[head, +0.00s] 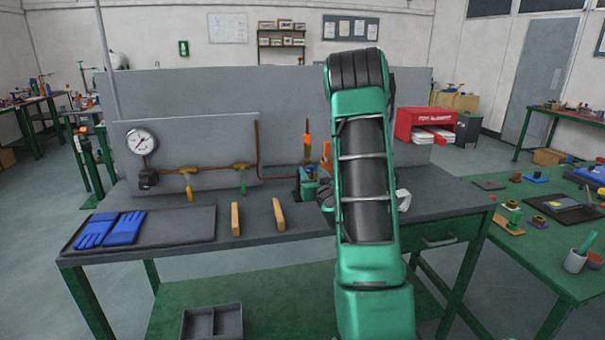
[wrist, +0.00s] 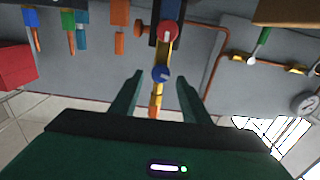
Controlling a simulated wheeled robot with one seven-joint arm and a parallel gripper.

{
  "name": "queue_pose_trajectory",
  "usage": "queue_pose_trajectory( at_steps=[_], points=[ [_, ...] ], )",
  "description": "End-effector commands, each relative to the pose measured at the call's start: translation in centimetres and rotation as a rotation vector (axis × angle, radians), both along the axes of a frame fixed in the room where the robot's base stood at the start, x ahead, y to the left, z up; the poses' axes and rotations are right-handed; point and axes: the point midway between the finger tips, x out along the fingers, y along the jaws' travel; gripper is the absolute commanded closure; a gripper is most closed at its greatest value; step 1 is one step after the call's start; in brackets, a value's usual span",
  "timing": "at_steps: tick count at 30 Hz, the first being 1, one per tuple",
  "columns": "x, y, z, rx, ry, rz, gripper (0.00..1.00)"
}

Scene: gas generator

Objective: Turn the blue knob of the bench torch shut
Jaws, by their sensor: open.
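The blue knob (wrist: 161,74) is a small round knob on the brass-coloured body of the bench torch (wrist: 164,53) in the wrist view. A red knob (wrist: 167,32) sits on the same torch, higher in the picture. My gripper (wrist: 159,77) is open. Its two green fingers stand left and right of the blue knob, with a visible gap on both sides. I cannot tell how far the knob lies in depth from the fingertips. In the head view my arm covers the gripper and the blue knob.
The workbench (head: 262,237) carries a pressure gauge (head: 141,142), copper pipe with yellow and green valves, blue gloves (head: 124,229) and two wooden blocks (head: 279,214). A red cabinet (head: 425,121) stands behind to the right. A green table (head: 530,262) with small parts is at the right.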

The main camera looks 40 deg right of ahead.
Motion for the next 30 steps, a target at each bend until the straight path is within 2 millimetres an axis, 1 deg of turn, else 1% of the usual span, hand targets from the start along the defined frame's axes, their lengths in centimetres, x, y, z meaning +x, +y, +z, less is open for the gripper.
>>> queue_pose_trajectory(
  at_steps=[3, 6, 16, 17, 18, 20, 21, 23, 24, 30],
  points=[
    [0.2, -1.1, 0.0, -0.001, 0.001, -0.005, 0.58],
    [0.2, -1.5, -0.1, 0.0, 0.001, -0.007, 0.58],
    [0.5, -1.3, -0.1, 0.001, 0.0, -0.003, 0.58],
    [0.5, -1.3, -0.1, 0.001, 0.0, -0.003, 0.62],
    [0.5, -1.3, -0.1, 0.001, 0.0, -0.003, 0.72],
    [0.5, -1.3, -0.1, 0.001, 0.0, -0.003, 0.86],
    [0.5, -1.3, -0.1, 0.001, 0.0, -0.003, 0.96],
    [0.5, -1.2, -0.1, 0.001, 0.0, -0.002, 0.98],
    [0.2, -1.9, -0.1, 0.001, 0.0, -0.009, 0.98],
    [0.4, -1.5, -0.1, 0.016, -0.008, -0.005, 0.98]
  ],
)
